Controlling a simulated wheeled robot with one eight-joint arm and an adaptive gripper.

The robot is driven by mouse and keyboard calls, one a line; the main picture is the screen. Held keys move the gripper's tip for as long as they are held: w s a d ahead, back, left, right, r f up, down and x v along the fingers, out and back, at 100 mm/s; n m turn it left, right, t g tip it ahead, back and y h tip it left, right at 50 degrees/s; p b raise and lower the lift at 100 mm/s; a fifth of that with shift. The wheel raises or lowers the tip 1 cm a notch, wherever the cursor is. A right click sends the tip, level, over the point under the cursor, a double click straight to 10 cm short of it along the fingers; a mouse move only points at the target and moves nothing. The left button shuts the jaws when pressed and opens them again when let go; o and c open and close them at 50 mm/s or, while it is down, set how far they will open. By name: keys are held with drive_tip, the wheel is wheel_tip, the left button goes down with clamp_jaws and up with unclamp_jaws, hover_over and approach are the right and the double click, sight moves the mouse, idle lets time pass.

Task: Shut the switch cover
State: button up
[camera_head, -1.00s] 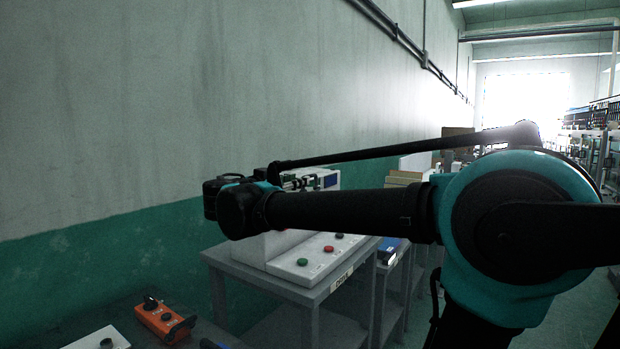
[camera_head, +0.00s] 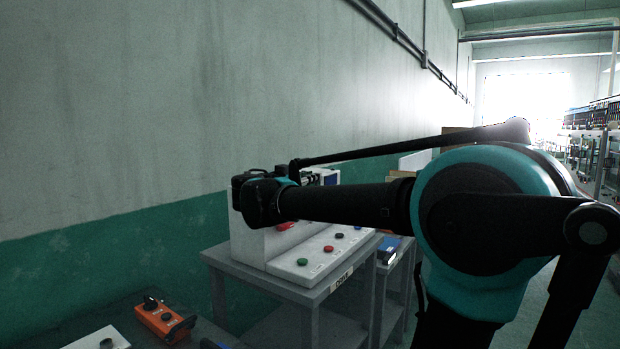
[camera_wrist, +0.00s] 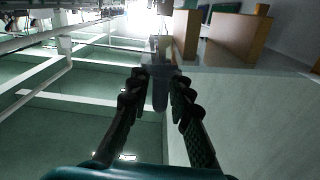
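I cannot surely pick out a switch cover. A white control box (camera_head: 252,243) stands on a grey table, with a red part (camera_head: 285,226) showing on its front just below my arm. Green, red and dark buttons lie along its lower ledge (camera_head: 322,255). My arm's dark wrist passes in front of the box and hides part of it. My gripper (camera_wrist: 157,84) shows in the wrist view with its two dark fingers apart. A grey shape shows between the fingertips; it does not look gripped. The fingers do not show clearly in the head view.
The grey table (camera_head: 300,290) stands by the green-and-grey wall (camera_head: 150,120). An orange box (camera_head: 163,320) with black knobs lies on a dark surface at bottom left, next to a white box (camera_head: 98,340). Brown boxes (camera_wrist: 238,38) show in the wrist view. Open floor lies at right.

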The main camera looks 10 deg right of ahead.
clamp_jaws()
drive_tip(key=shift+s+f, duration=0.1)
